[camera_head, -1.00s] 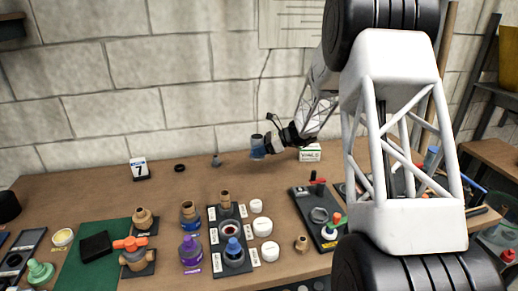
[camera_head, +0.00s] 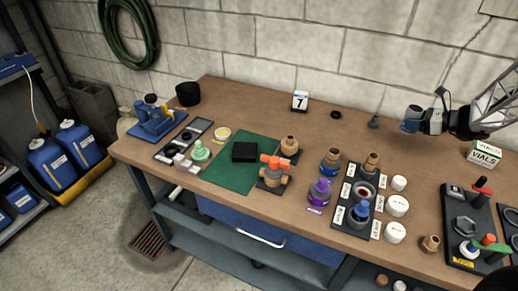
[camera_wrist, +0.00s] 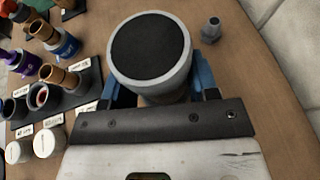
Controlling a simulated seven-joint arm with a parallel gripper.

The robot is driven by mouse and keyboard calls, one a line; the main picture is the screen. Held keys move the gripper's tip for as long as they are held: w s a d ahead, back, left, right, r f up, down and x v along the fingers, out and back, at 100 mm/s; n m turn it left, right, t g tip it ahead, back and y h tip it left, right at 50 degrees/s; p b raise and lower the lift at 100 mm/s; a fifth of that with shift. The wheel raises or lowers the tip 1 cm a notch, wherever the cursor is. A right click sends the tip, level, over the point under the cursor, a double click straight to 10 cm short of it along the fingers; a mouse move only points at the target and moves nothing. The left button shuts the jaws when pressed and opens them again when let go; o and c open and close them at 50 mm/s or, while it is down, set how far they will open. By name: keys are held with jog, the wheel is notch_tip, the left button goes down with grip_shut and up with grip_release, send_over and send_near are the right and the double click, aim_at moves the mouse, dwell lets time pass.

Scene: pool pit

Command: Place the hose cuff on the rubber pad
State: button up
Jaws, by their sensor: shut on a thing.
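The hose cuff (camera_wrist: 150,50), a grey-rimmed cylinder with a dark round end, is between the blue fingers of my gripper (camera_wrist: 152,92) in the wrist view. In the head view my gripper (camera_head: 412,122) is at the right, shut on the cuff (camera_head: 416,110) and above the back of the bench. A flat black square block (camera_head: 244,152), apparently the rubber pad, lies on the green mat (camera_head: 230,178) to the left, well apart from my gripper. Its top looks bare.
An orange-handled valve (camera_head: 273,172) and a brown fitting (camera_head: 290,146) stand right of the black block. A pale green part (camera_head: 200,151) and a yellow-topped tub (camera_head: 222,134) stand left. Bottles, a dark rack (camera_head: 351,219) and white jars fill the middle front. The bench's back strip is mostly clear.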

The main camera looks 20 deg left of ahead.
jog(key=s+a+r, duration=0.1)
jog(key=s+a, duration=0.2)
jog(key=a, duration=1.3)
jog(key=s+a+n+g, duration=0.1)
jog(key=s+a, duration=0.6)
jog(key=a, duration=0.4)
jog(key=s+a+r+g, duration=0.1)
jog(key=s+a, duration=0.7)
jog(key=a, duration=0.4)
jog(key=s+a+n+g, duration=0.1)
jog(key=s+a, duration=0.7)
jog(key=a, duration=0.4)
jog(key=shift+r+n, duration=0.25)
jog(key=shift+n, duration=0.05)
send_over(247, 150)
jog(key=shift+f, duration=3.1)
jog(key=shift+f, duration=1.9)
jog(key=shift+f, duration=0.15)
